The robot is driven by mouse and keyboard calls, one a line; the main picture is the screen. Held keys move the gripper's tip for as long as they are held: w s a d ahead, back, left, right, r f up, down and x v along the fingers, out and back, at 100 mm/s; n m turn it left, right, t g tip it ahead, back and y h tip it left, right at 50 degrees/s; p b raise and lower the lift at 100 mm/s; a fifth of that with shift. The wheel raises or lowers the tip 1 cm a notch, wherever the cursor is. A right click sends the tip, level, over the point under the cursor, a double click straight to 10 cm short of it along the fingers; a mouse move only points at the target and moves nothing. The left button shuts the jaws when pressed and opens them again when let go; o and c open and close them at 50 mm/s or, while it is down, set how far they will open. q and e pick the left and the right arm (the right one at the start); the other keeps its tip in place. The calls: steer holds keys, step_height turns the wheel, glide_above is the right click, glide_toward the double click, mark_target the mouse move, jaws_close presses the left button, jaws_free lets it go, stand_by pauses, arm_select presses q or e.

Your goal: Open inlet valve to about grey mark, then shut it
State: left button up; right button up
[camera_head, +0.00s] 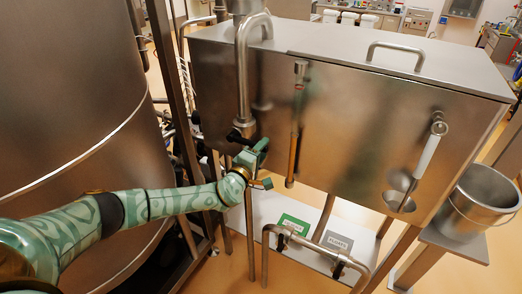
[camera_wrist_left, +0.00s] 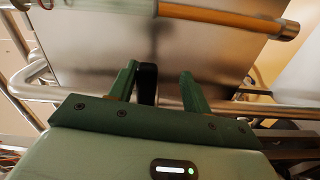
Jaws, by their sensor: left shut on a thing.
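The inlet valve (camera_head: 243,131) sits low on the bent steel pipe that comes down in front of the hopper's left side. My left gripper (camera_head: 257,152) is at the valve, just below and right of the pipe. In the left wrist view, a black lever (camera_wrist_left: 147,84) stands between the green fingers of the left gripper (camera_wrist_left: 160,82), close against the left finger. The gripper is shut on this lever. My gripper hides much of the valve in the head view. I cannot make out a grey mark on it. My right gripper is out of view.
The steel hopper (camera_head: 345,120) fills the middle, with a sight tube (camera_head: 296,125) and a white-handled tool (camera_head: 428,155) on its front. A large tank (camera_head: 70,100) stands left. A bucket (camera_head: 485,197) stands right. Green (camera_head: 294,222) and grey (camera_head: 338,241) labels lie below.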

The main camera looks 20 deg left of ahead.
arm_select(q)
steer(key=shift+s+d+f, duration=0.1)
steer(key=shift+f, duration=0.1)
steer(key=s+a, duration=0.1)
steer(key=s, duration=1.5)
steer(key=shift+a+r, duration=0.25)
steer(key=shift+s, duration=0.1)
